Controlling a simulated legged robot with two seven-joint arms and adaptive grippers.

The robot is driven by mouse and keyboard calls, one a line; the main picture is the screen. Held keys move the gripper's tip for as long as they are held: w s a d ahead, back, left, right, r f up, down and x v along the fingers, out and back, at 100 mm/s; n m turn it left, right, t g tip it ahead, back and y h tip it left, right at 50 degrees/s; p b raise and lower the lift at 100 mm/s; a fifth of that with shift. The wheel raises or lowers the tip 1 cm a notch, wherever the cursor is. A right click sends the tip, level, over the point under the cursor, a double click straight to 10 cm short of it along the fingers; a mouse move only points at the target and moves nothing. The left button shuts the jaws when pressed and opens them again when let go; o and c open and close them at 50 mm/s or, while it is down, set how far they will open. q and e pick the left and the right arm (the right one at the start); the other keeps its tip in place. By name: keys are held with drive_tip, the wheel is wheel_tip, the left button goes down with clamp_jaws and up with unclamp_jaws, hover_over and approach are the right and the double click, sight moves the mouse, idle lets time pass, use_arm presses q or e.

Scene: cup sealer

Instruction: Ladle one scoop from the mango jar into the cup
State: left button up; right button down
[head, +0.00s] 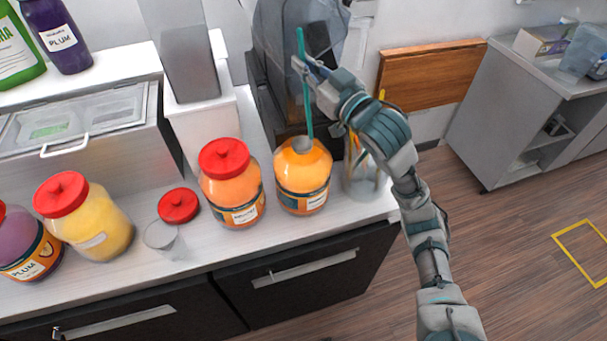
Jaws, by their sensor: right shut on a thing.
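My right gripper (308,66) is shut on the upright teal handle of a ladle (308,108). The ladle's grey bowl (302,145) is at the mouth of an open orange jar (302,182); I cannot tell whether it is just above or slightly inside the mouth. This jar's label is too small to read, so I cannot confirm it is mango. A clear cup (163,238) stands on the counter to the left, near the front edge, and looks empty. A loose red lid (179,205) lies behind it. My left gripper is out of view.
A red-lidded orange jar (232,187) stands between the cup and the open jar. A yellow jar (85,222) and a purple plum jar (28,247) are at left. A clear container (362,180) with utensils stands right of the open jar, partly behind my arm.

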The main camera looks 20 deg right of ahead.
sight(303, 43)
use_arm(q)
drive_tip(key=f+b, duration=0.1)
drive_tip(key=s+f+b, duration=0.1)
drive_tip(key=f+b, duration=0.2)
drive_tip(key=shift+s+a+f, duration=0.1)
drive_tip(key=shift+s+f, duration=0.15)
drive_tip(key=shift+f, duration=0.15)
use_arm(e)
wheel_tip(303, 43, down, 9)
drive_tip(key=shift+a, duration=0.2)
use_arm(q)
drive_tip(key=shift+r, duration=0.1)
use_arm(e)
drive_tip(key=shift+r, duration=0.15)
idle(0.8)
wheel_tip(303, 43, up, 13)
drive_tip(key=p, duration=1.3)
drive_tip(key=shift+r, duration=0.15)
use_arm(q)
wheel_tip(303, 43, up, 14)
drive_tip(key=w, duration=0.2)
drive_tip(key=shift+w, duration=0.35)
